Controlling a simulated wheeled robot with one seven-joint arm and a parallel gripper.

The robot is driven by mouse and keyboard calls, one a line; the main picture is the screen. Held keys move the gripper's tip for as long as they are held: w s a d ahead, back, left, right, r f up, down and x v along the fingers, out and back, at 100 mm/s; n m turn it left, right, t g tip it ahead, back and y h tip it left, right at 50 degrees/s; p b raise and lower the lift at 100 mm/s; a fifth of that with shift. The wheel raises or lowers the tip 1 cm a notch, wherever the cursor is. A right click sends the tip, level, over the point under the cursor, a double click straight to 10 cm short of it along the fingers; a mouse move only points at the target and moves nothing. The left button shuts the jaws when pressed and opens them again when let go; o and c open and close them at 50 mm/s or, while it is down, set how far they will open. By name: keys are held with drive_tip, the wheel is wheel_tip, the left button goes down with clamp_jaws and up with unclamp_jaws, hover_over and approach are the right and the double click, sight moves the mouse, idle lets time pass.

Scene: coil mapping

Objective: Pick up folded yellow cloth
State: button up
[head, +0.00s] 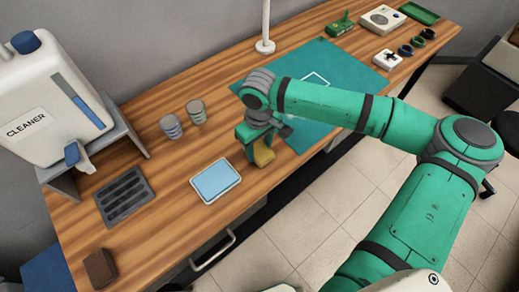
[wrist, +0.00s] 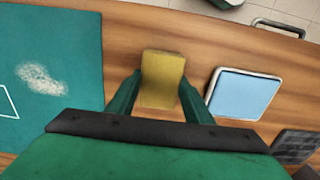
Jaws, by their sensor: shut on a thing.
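The folded yellow cloth (wrist: 162,80) is a small mustard-coloured block between my gripper's fingers in the wrist view. It also shows in the head view (head: 263,155), below my gripper near the front edge of the table. My gripper (wrist: 160,98) is shut on the cloth, with one green finger at each side of it. In the head view my gripper (head: 255,145) points down, and its far finger is partly hidden. I cannot tell whether the cloth still touches the tabletop.
A blue pad in a white tray (head: 216,182) lies just left of my gripper. The green mat (head: 335,75) lies behind and right, with a pale powdery patch (wrist: 40,79). Two small jars (head: 196,111) stand further back. A cleaner jug (head: 50,95) stands at far left.

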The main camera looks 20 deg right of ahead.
drive_tip(key=s+a+r, duration=0.9)
drive_tip(key=s+r, duration=0.1)
drive_tip(key=r, duration=0.1)
drive_tip(key=shift+s+r, duration=0.3)
drive_tip(key=shift+s, duration=0.1)
